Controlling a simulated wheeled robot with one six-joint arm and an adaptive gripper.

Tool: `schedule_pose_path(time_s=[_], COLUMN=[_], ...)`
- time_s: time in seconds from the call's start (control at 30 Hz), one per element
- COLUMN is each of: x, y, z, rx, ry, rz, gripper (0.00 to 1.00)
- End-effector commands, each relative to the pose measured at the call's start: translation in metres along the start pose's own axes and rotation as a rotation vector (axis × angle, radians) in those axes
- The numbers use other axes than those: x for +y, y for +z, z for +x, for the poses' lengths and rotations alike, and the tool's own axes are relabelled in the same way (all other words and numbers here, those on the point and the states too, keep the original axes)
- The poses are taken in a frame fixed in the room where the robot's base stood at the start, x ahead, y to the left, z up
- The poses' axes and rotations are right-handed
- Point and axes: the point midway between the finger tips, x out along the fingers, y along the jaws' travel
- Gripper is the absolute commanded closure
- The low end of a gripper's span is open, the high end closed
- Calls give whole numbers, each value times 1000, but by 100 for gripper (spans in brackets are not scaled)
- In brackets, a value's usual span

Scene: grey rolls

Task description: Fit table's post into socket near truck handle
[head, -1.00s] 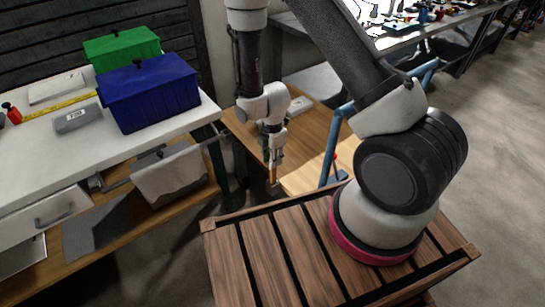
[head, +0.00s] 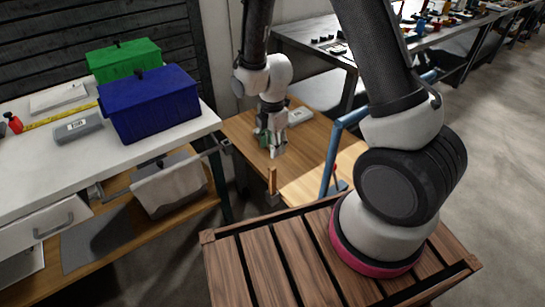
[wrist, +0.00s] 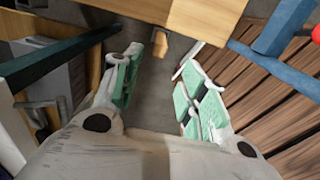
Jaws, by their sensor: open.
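The wooden post (head: 272,180) stands about upright at the near left edge of the light wooden deck (head: 310,188), left of the blue truck handle (head: 331,152). A small grey socket (head: 272,199) shows at its foot; how deep the post sits I cannot tell. In the wrist view the post (wrist: 160,44) is seen nearly end-on beside the deck edge, beyond my fingertips. My gripper (head: 274,150) is above and behind the post, apart from it. In the wrist view my gripper (wrist: 155,78) has its green-padded fingers spread wide with nothing between them.
A white workbench (head: 160,146) with a blue box (head: 150,103) and a green box (head: 122,62) stands left. My slatted wooden top is in front. The blue handle rises close right of the post. Another bench (head: 440,35) stands at the back right.

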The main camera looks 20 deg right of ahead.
Motion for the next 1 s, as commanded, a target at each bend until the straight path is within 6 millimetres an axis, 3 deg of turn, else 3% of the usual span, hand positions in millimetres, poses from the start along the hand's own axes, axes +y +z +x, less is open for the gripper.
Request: schedule_pose_path(time_s=[0.1, 0.33, 0.43, 0.57, 0.67, 0.8, 1.0], x=[0, 0, -1, -10, -31, -74, -151], y=[0, 1, 8, 29, 47, 68, 84], z=[-14, -25, -48, -107, -162, -227, -292], rx=[0, 0, 2, 13, 31, 70, 151], ry=[2, 3, 25, 81, 131, 196, 283], rz=[0, 15, 97, 343, 595, 949, 1432], gripper=[58, 58, 58, 58, 58, 58, 58])
